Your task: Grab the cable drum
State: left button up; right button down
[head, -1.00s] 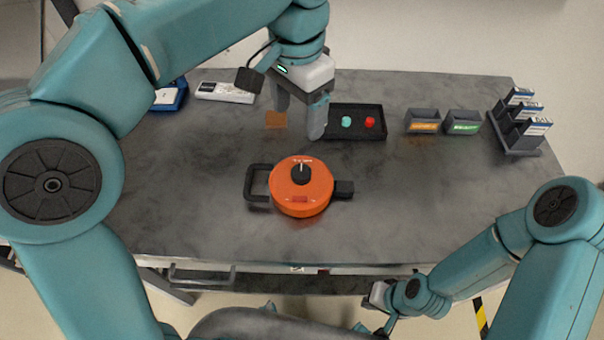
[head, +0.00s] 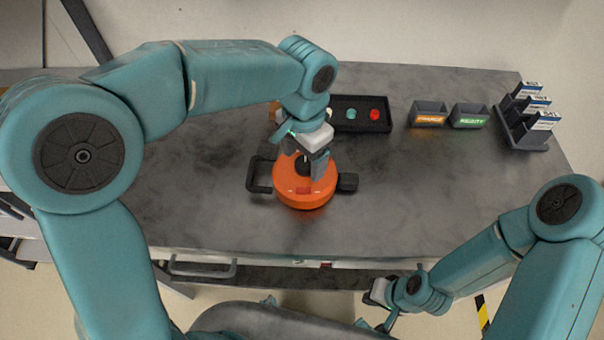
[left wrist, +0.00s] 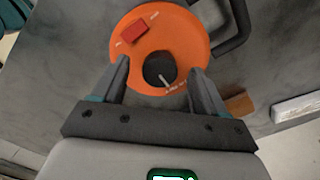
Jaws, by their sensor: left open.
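The cable drum (head: 305,195) is a round orange disc with a black knob in its middle, a black loop handle on its left and a black block on its right. It lies flat on the grey table in the head view. My left gripper (head: 305,168) is over the drum's knob, and its hand hides the drum's back part. In the left wrist view the two fingers are apart, with the dark knob (left wrist: 160,69) of the orange drum (left wrist: 185,38) between and beyond them. The gripper is open. My right gripper (head: 375,300) is low, in front of the table; its jaws are unclear.
A black tray (head: 347,127) with a teal and a red button stands behind the drum. Two small labelled bins (head: 429,109) and a rack of boxes (head: 525,135) are at the back right. The table (head: 430,190) is clear right of the drum.

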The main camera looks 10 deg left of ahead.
pick_arm(q)
jog(key=shift+w+f, duration=0.1)
jog(key=shift+f, duration=0.65)
grip_shut()
jog(key=shift+r, duration=0.1)
notch_tip(320, 180, up, 20)
jog(key=p, duration=0.3)
